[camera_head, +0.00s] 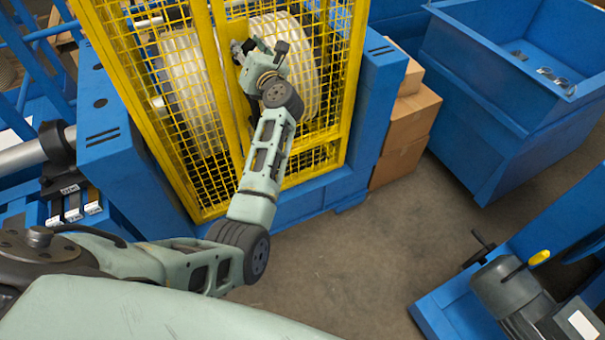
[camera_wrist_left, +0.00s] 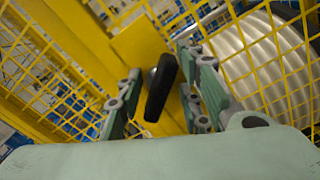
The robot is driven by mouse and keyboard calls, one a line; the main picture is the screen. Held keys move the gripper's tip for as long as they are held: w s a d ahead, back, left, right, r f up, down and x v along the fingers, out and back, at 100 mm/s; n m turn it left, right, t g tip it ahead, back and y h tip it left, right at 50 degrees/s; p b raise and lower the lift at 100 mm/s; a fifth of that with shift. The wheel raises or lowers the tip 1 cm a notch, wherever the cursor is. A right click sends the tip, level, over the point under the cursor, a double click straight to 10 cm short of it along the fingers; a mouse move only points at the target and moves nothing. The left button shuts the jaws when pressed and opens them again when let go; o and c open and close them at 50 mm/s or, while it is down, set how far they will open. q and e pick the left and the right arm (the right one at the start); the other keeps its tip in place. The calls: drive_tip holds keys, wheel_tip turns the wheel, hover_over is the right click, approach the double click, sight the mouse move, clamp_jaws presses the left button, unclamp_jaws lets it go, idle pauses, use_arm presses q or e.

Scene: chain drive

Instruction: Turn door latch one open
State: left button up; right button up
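The door latch (camera_wrist_left: 160,86) is a black handle on a yellow plate of the mesh door frame, seen in the left wrist view. It stands roughly upright, tilted a little. My left gripper (camera_wrist_left: 163,103) is open, with one finger on each side of the latch and gaps visible beside it. In the head view my left gripper (camera_head: 242,52) is at the yellow mesh doors (camera_head: 225,95), near the post where they meet. The latch is hard to make out there behind the gripper. My right gripper is not in view.
Large cream ribbed rolls (camera_head: 190,90) sit behind the yellow mesh. Blue cabinet walls (camera_head: 370,110) flank the doors. Cardboard boxes (camera_head: 408,120) and a blue bin (camera_head: 500,100) stand to the right. The floor (camera_head: 350,240) in front is clear.

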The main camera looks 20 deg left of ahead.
use_arm(q)
drive_tip(key=n+b, duration=0.2)
drive_tip(key=n, duration=0.1)
drive_tip(key=n+b, duration=0.1)
drive_tip(key=n, duration=0.1)
drive_tip(key=shift+s+a+f+b, duration=0.15)
drive_tip(key=shift+a+f+b, duration=0.05)
drive_tip(key=shift+f+b, duration=0.1)
drive_tip(key=b+v, duration=0.2)
drive_tip(key=v, duration=0.6)
drive_tip(key=d+f+m+t+h+b, duration=0.1)
drive_tip(key=d+f+m+h, duration=0.2)
drive_tip(key=f+m, duration=0.5)
drive_tip(key=d+f+m+t+h+b, duration=0.1)
drive_tip(key=d+f+m, duration=0.4)
drive_tip(key=f, duration=0.8)
drive_tip(key=d+f+m+t+h+b, duration=0.1)
drive_tip(key=d+f+m+t+h, duration=0.2)
drive_tip(key=f+m, duration=0.8)
drive_tip(key=shift+d+m+h+b, duration=0.3)
drive_tip(key=shift+d+m+h, duration=0.2)
drive_tip(key=shift+d+h, duration=0.35)
drive_tip(key=shift+s+f, duration=0.1)
drive_tip(key=shift+s, duration=0.05)
